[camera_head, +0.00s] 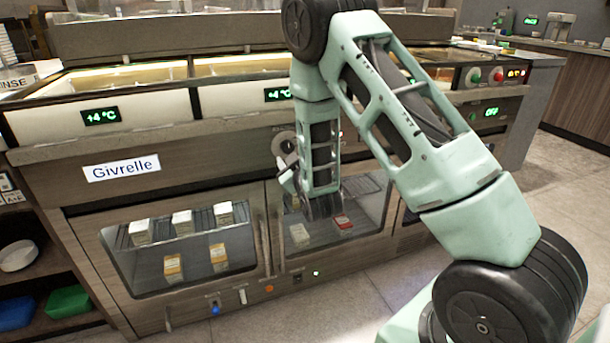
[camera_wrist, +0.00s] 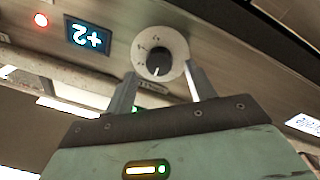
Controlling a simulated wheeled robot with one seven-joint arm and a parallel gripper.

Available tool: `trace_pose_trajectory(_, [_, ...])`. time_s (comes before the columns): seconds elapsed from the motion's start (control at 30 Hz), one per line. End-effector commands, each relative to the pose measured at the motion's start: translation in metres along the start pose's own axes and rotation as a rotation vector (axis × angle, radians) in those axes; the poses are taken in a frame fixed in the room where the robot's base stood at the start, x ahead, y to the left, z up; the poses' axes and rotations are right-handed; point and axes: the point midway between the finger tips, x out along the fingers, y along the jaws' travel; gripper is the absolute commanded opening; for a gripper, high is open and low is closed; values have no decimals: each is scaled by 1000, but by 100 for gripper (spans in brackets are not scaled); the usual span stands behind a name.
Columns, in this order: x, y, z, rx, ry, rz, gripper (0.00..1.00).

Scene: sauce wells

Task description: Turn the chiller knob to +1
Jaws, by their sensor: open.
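The chiller knob (camera_wrist: 159,62) is a dark round knob on a pale dial with marks, on the wooden front panel. Its white pointer line points down in the wrist view. In the head view the dial (camera_head: 281,143) shows just left of my forearm. A display (camera_wrist: 88,38) beside the knob, tilted in the wrist view, seems to read +2. My gripper (camera_wrist: 163,88) is open, its two fingers on either side of the dial's lower edge. I cannot tell whether they touch it. In the head view the gripper (camera_head: 289,180) is partly hidden by my arm.
A Givrelle sign (camera_head: 120,167) is left of the knob. Below are glass doors with boxes (camera_head: 182,223) inside. Above are +4 °C displays (camera_head: 101,116). A red light (camera_wrist: 41,20) is beside the display. Red and green buttons (camera_head: 484,76) are farther right.

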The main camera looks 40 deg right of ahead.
Motion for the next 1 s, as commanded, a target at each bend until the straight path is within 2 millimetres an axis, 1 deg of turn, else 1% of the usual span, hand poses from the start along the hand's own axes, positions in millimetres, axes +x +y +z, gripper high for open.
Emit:
trace_pose_trajectory(0.1, [-27, -1, 0, -2, -4, -5, 55])
trace_pose_trajectory(0.4, [-98, 2, -4, -4, -6, -8, 55])
trace_pose_trajectory(0.47, [-101, 2, -4, -1, -8, -6, 55])
trace_pose_trajectory(0.7, [-124, 3, -6, -7, -2, -8, 55])
trace_pose_trajectory(0.8, [-131, -3, 0, -6, -15, -15, 55])
trace_pose_trajectory(1.0, [-143, -3, 2, -6, -20, -13, 55])
